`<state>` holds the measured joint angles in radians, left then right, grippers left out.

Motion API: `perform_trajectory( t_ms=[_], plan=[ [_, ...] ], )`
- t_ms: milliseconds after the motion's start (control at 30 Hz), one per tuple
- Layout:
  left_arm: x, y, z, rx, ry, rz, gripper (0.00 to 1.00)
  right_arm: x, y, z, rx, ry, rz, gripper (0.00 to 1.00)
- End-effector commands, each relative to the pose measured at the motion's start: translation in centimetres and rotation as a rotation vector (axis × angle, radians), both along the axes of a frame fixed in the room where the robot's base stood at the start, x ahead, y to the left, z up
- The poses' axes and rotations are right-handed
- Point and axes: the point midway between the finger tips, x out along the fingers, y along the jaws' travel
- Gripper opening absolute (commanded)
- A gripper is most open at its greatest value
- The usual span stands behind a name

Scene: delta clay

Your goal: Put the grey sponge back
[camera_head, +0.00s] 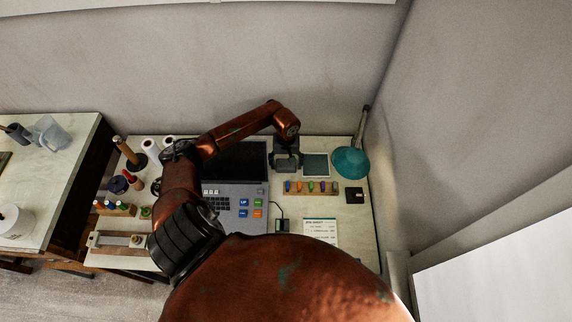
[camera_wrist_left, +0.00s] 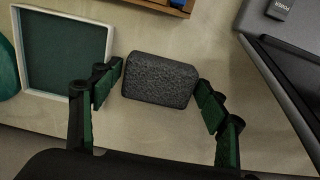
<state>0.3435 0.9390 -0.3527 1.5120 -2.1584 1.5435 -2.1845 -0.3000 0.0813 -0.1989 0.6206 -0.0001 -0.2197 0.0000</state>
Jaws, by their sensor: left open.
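The grey sponge (camera_wrist_left: 160,79) is a dark, speckled block with rounded corners. In the left wrist view it lies on the pale tabletop between the two fingers of my left gripper (camera_wrist_left: 157,82). The fingers are open on either side of it, and the left fingertip is very close to its edge; I cannot tell whether it touches. In the head view my left gripper (camera_head: 286,162) is over the back of the table, and the sponge cannot be made out there. My right gripper is out of view.
A square, white-rimmed tray with a dark green floor (camera_head: 316,166) is beside the gripper, also in the wrist view (camera_wrist_left: 18,45). A teal lamp (camera_head: 350,162) stands right of it. A wooden rack (camera_head: 311,188) and a grey laptop-like device (camera_head: 236,190) are nearby.

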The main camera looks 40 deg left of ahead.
Motion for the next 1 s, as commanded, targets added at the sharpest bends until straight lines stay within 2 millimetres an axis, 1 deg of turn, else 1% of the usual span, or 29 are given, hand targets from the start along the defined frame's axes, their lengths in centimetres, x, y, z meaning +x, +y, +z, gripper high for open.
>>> perform_trajectory(
  t_ms=[33, 300, 400, 500, 600, 700, 1000],
  plan=[
    [0.2, 0.2, 1.1, 0.005, -0.005, -0.002, 0.68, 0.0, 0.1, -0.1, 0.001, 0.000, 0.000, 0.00],
    [0.2, 0.2, 6.8, 0.006, -0.004, -0.003, 0.68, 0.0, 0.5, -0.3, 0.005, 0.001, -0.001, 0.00],
    [0.2, 0.2, 8.6, 0.005, -0.004, -0.002, 0.68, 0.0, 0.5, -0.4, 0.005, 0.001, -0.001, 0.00],
    [0.2, 0.1, 10.0, 0.004, -0.003, -0.001, 0.68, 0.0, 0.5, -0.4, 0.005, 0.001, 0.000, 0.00],
    [0.1, 0.1, 10.9, 0.002, -0.002, 0.000, 0.68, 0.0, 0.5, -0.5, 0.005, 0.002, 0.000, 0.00],
    [0.1, 0.0, 11.3, 0.002, -0.002, -0.001, 0.68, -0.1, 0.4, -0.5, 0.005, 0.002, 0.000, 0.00],
    [0.1, 0.0, 11.4, 0.001, -0.002, 0.000, 0.68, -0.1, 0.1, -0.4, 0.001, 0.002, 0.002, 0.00]
  ],
)
